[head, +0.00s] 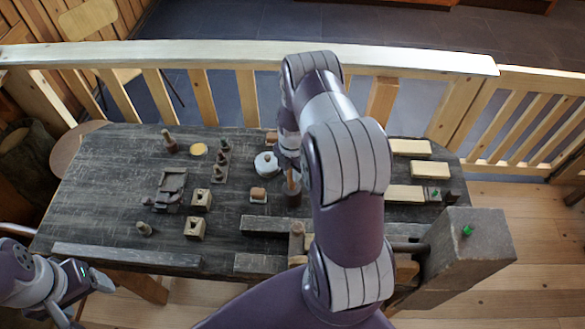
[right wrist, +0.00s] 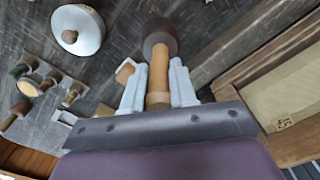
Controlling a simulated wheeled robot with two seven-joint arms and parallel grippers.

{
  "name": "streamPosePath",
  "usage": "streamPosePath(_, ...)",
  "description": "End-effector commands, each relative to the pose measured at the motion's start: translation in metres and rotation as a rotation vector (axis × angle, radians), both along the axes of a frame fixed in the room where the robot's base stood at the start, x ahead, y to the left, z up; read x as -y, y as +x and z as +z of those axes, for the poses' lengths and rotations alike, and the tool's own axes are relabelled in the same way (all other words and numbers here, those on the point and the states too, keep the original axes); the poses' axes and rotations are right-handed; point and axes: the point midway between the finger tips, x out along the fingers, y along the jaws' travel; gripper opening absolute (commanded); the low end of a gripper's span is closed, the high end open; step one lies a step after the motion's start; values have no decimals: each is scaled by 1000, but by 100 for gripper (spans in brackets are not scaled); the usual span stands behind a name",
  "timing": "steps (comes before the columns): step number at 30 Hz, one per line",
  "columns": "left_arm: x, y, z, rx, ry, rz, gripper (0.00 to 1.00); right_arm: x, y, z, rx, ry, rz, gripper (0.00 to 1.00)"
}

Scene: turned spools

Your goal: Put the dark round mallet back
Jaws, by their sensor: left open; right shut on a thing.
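The dark round mallet has a dark, rounded head (right wrist: 160,36) and a light wooden handle (right wrist: 159,75). In the right wrist view my right gripper (right wrist: 158,88) is shut on the handle, with the head beyond the fingertips. In the head view the mallet (head: 293,198) shows partly beside my right arm, head down at the bench; I cannot tell whether it touches. My right gripper is mostly hidden there by my arm. My left gripper (head: 88,292) is open and empty at the lower left, off the bench's front edge.
The dark bench (head: 110,195) carries a pale round lidded thing (head: 266,163) just left of the mallet, a rack of small spools (head: 220,160), small wooden blocks (head: 195,228) and pale boards (head: 429,169) at right. A wooden railing (head: 205,97) runs behind. The bench's left part has bare room.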

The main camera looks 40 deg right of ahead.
Motion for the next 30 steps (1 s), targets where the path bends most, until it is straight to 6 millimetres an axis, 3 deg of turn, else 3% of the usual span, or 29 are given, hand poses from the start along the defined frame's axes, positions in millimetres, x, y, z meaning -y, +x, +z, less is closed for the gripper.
streamPosePath(4, 0, 0, -5, 0, 0, 0, 75, 0, 0, -5, 0, 0, 0, 0)
streamPosePath(5, 0, 0, -3, 0, 0, 0, 75, 0, 0, -3, 0, 0, 0, 36)
streamPosePath(6, 0, 0, -3, 0, 0, 0, 75, 0, 0, -3, 0, 0, 0, 49)
streamPosePath(7, 0, 0, -3, 0, 0, 0, 75, 0, 0, -3, 0, 0, 0, 52)
streamPosePath(17, 0, 0, 3, 0, 0, 0, 75, 0, 0, 4, 0, 0, 0, 52)
streamPosePath(19, 0, 0, -6, 0, 0, 0, 75, 1, 1, 8, 3, -1, 0, 52)
streamPosePath(30, 0, 0, -37, 0, 0, 0, 75, 1, 1, 89, 5, -2, 0, 52)
